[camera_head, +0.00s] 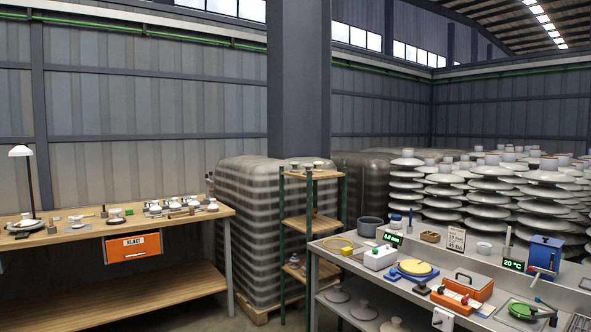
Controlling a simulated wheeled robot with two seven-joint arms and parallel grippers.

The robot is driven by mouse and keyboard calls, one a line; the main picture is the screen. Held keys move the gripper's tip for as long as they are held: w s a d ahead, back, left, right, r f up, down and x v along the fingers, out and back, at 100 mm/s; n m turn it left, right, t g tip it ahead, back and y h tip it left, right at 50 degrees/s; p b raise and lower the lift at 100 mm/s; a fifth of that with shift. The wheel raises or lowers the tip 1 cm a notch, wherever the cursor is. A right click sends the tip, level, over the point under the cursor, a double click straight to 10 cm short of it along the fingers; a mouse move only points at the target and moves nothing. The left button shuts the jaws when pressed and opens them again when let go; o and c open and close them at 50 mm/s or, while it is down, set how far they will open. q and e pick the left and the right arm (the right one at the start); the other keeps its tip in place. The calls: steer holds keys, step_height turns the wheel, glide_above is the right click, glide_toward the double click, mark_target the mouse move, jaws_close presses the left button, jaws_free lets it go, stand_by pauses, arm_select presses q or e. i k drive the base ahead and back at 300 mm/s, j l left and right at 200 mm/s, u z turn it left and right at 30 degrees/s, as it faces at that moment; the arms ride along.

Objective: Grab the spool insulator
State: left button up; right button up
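Several small white and brown insulators stand on the left wooden workbench (85,233), among them a row near its middle (177,203) and one at its right end (213,206). More small pieces (318,165) sit on top of the green-posted shelf rack (312,222). Which of these is the spool insulator I cannot tell at this size. Neither of my grippers is in view, and nothing is seen being held.
A wrapped pallet (250,235) stands between the benches.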

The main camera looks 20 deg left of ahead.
mark_target(294, 164)
steer(key=i+l, duration=0.45)
steer(key=i+u, duration=0.45)
steer(key=i+l+u, duration=0.25)
steer(key=i+u, duration=0.25)
steer(key=i+j+u, duration=0.15)
steer(key=i+u, duration=0.3)
steer(key=i, duration=0.15)
steer(key=i+u, duration=0.45)
steer(key=i, duration=0.15)
steer(key=i+z, duration=0.15)
steer(key=i, duration=0.45)
steer(key=i+j+z, duration=0.15)
steer(key=i, duration=0.4)
steer(key=i+j+z, duration=0.15)
steer(key=i, duration=0.45)
